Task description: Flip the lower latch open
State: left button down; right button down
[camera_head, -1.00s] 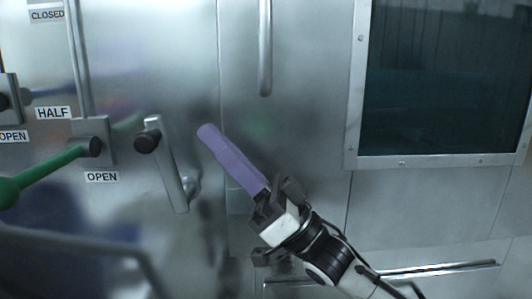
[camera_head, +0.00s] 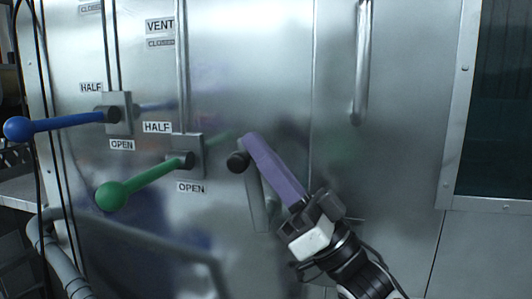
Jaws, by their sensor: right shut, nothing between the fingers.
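The lower latch (camera_head: 257,201) is a metal bar on the steel door front. It has a black round end (camera_head: 237,162) at its upper left and hangs down, slightly tilted to the right. My right gripper (camera_head: 251,141) comes from the lower right with its long purple fingers shut and empty. The fingers pass in front of the latch's upper part, with the tips just above and right of the black end. I cannot tell whether they touch it. My left gripper is not in view.
A green-knobbed lever (camera_head: 145,186) and a blue-knobbed lever (camera_head: 62,123) stick out to the left. A vertical bar handle (camera_head: 360,65) is at the upper right, left of a dark framed window (camera_head: 497,120). Pipes (camera_head: 62,260) run at the lower left.

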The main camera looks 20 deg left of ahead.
dwell(0.3)
jog(key=d+r, duration=0.1)
jog(key=d, duration=0.3)
jog(key=s+d+r, duration=0.1)
jog(key=d+r, duration=0.1)
jog(key=d, duration=0.2)
jog(key=s+d+r, duration=0.1)
jog(key=d+r, duration=0.1)
jog(key=d, duration=0.3)
jog(key=shift+s, duration=0.1)
